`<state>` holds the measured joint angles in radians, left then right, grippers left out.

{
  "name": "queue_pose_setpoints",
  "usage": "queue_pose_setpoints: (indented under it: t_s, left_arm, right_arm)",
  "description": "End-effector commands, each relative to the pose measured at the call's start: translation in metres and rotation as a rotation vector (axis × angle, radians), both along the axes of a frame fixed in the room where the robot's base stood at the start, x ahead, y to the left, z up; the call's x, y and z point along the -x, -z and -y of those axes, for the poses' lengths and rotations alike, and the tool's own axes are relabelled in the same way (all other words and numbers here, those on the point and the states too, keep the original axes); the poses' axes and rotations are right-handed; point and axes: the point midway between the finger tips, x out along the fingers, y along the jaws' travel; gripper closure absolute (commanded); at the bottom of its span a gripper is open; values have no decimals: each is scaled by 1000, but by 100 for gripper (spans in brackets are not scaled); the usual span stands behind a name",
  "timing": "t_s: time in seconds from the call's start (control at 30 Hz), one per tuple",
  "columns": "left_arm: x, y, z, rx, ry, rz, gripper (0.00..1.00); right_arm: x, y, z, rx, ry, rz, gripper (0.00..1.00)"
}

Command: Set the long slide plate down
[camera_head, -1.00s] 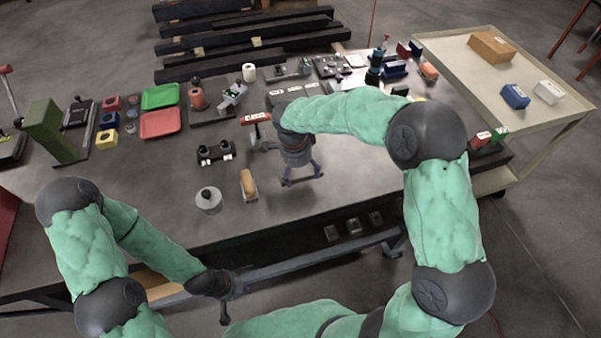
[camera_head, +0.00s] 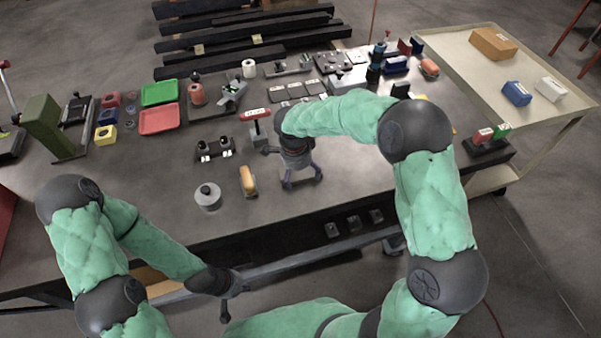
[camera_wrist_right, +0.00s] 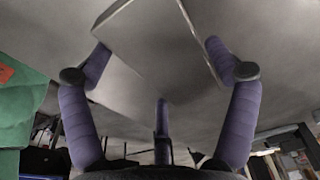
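My right gripper (camera_head: 302,181) points down over the front middle of the table in the head view, its purple fingers spread. In the right wrist view a flat grey plate (camera_wrist_right: 150,58) with a pale straight edge lies between the spread fingers of this gripper (camera_wrist_right: 158,60). It looks like the long slide plate. I cannot tell whether the fingers press on it or whether it rests on the table. The plate cannot be made out in the head view. My left gripper (camera_head: 225,303) hangs low in front of the table, and its fingers are too small to read.
A red-topped fixture (camera_head: 257,115) stands just left of the right gripper. A tan-topped block (camera_head: 248,181) and a grey round weight (camera_head: 207,196) are further left. Green (camera_head: 160,94) and red (camera_head: 160,120) trays lie beyond. A side cart (camera_head: 455,55) is at right.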

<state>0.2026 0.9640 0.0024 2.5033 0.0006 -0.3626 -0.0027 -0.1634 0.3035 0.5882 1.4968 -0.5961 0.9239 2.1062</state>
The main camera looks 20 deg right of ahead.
Motion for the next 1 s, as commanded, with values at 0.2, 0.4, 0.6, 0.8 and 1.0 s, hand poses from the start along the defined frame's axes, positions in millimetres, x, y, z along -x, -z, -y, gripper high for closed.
queue_pose_setpoints:
  t_s: [0.2, 0.4, 0.6, 0.8, 1.0]
  left_arm:
    - [0, -1, 0, 0, 0, 0, 100]
    - [0, -2, 0, 0, 0, 0, 100]
    - [0, -7, 0, 0, 0, 0, 100]
    - [0, -15, 0, 0, 0, 0, 100]
    - [0, -20, 0, 0, 0, 0, 100]
  right_arm:
    - [0, -1, 0, 0, 0, 0, 0]
    - [0, -2, 0, 0, 0, 0, 0]
    - [-1, -21, -2, -1, 0, 5, 0]
    - [-1, -62, -7, -1, 0, 5, 0]
    - [0, -98, -12, -1, -1, 3, 0]
